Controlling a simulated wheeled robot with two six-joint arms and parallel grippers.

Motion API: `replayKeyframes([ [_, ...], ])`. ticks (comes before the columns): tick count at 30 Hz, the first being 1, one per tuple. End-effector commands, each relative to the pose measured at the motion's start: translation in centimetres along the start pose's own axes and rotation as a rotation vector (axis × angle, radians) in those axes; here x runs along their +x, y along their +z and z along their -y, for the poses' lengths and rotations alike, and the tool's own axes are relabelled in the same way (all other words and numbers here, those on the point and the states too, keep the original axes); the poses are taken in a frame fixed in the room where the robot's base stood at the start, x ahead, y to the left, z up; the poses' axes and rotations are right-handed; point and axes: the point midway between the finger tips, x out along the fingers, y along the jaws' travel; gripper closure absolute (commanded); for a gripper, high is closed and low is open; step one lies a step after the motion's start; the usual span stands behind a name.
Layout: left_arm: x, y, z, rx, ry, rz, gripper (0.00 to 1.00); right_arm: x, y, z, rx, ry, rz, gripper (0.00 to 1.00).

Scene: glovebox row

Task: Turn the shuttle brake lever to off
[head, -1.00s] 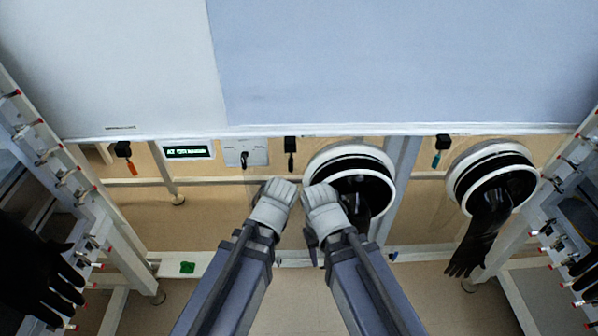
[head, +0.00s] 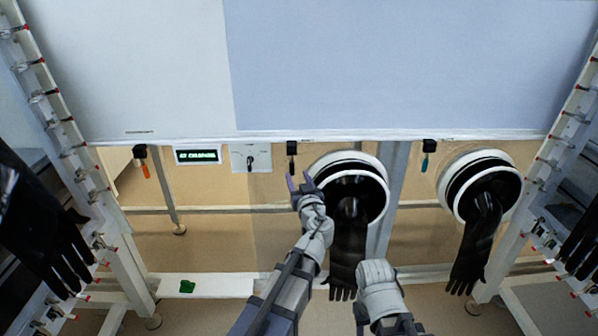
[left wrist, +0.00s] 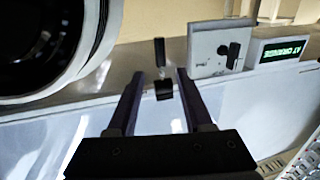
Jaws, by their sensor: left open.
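Several small hanging levers with black blocks sit under the front edge of the white cabinet. The black-handled lever (head: 291,158) hangs just above my left gripper (head: 299,181) in the head view. It also shows in the left wrist view (left wrist: 159,52), lined up between the open, empty fingers, with no visible contact. An orange-handled lever (head: 143,163) hangs at left and a teal-handled lever (head: 427,156) at right. No label shows which is the shuttle brake. My right gripper (head: 379,290) is low at centre right; its fingers are hidden.
A grey plate with a black rotary switch (head: 251,158) and a green-text display (head: 197,156) stand left of the black-handled lever. A round glove port (head: 349,160) with a hanging black glove (head: 347,235) is close on the right. Another port (head: 480,160) is farther right.

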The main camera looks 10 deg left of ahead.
Motion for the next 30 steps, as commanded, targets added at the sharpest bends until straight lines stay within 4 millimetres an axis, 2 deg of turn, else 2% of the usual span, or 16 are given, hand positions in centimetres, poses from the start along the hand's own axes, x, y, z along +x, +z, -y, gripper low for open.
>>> replayKeyframes([
  [8,2.0,0.0,0.0,0.001,-0.003,0.001,0.49,0.0,0.0,0.0,0.000,0.000,0.000,0.50],
  [19,7.3,0.0,0.0,0.001,-0.004,0.002,0.49,0.0,0.0,0.0,0.000,0.000,0.000,0.50],
  [29,7.8,0.0,0.1,0.001,-0.002,0.002,0.49,0.0,0.0,0.0,0.000,0.000,0.000,0.50],
  [30,7.8,0.0,0.1,0.001,-0.002,0.002,0.54,0.0,0.0,0.0,0.000,0.000,0.000,0.50],
])
